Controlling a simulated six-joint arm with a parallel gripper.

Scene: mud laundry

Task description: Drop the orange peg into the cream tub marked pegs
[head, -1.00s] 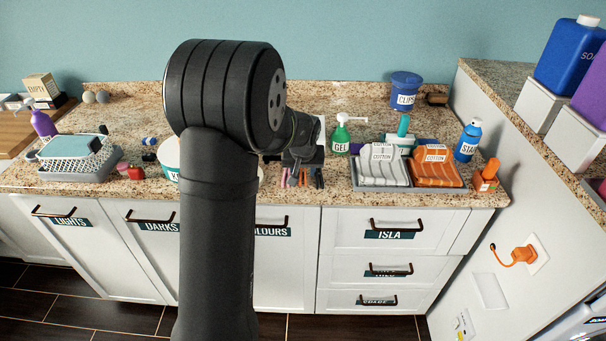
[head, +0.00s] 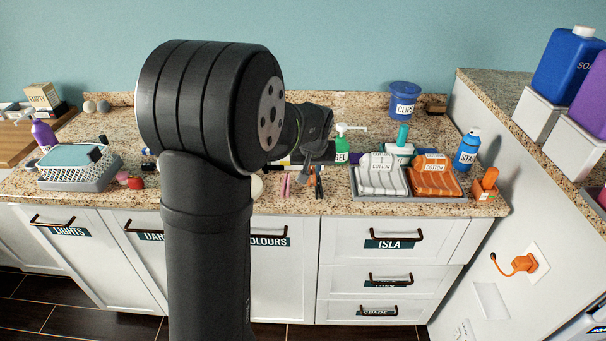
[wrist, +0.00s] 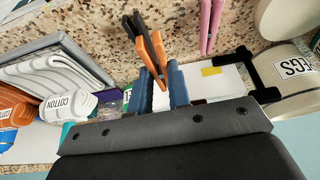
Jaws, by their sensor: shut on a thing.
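An orange peg (wrist: 155,60) stands between the blue fingertips of my gripper (wrist: 163,88) in the wrist view, and the gripper is shut on it. A dark peg (wrist: 142,42) lies right against or beside it; I cannot tell if they touch. In the head view my gripper (head: 318,155) is over the counter's front part, with the orange peg (head: 313,180) below it. The cream tub (wrist: 290,72), its label partly cut off to "EGS", is at the right of the wrist view, apart from the gripper. In the head view my arm mostly hides it.
Pink pegs (head: 286,185) lie left of the gripper on the granite counter. To the right are a green GEL bottle (head: 342,150), a grey tray (head: 366,195) with white and orange cotton stacks, and a blue CLIPS tub (head: 404,100) behind.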

